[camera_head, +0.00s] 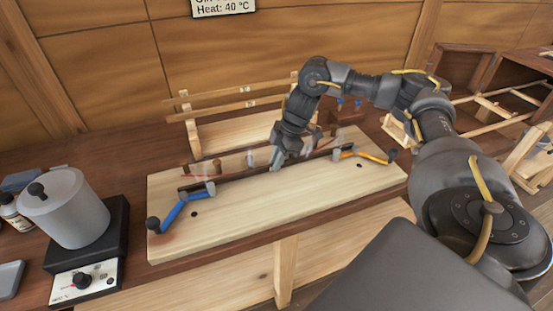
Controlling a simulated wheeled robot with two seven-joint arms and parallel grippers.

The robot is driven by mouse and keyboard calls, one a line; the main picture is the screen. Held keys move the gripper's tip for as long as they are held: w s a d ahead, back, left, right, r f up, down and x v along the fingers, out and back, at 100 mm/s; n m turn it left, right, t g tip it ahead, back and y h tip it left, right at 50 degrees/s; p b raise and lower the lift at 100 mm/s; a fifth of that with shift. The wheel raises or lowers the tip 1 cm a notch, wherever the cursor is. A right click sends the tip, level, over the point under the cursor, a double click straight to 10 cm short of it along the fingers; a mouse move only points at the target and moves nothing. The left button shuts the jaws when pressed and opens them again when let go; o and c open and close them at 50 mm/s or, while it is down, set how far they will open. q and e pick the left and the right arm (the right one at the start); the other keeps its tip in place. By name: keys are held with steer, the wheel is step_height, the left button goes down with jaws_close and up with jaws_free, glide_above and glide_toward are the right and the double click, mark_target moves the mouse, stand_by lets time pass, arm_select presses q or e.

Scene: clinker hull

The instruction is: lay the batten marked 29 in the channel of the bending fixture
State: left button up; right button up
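The bending fixture (240,218) is a pale wooden board on the bench, with a blue lever (186,208) at its left end and an orange lever (372,157) at its right. A long dark strip (235,178) runs along it between the levers; I cannot tell whether this is a batten or the bare channel. My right gripper (277,163) points down at the middle of this strip. Its fingertips are small and partly hidden, so its grip is unclear. Two battens with small white tags lie on the rack (205,137) behind; the numbers are too small to read. My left gripper is out of view.
A grey pot (66,207) stands on a dark heater with a knob at the left, near a brown bottle (12,212). Short pegs stand along the strip. A wall sign (222,7) reads "Heat: 40 °C". Wooden frames and an open box (466,66) are at the right.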

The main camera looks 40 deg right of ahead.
steer(key=o, duration=0.3)
steer(key=shift+r, duration=0.1)
steer(key=shift+d+r, duration=0.1)
steer(key=shift+r, duration=0.2)
steer(key=v, duration=0.4)
steer(key=shift+d+r, duration=0.15)
steer(key=shift+r, duration=0.25)
steer(key=p+v, duration=0.2)
steer(key=v, duration=0.4)
steer(key=shift+s+d+r, duration=0.1)
steer(key=shift+r, duration=0.15)
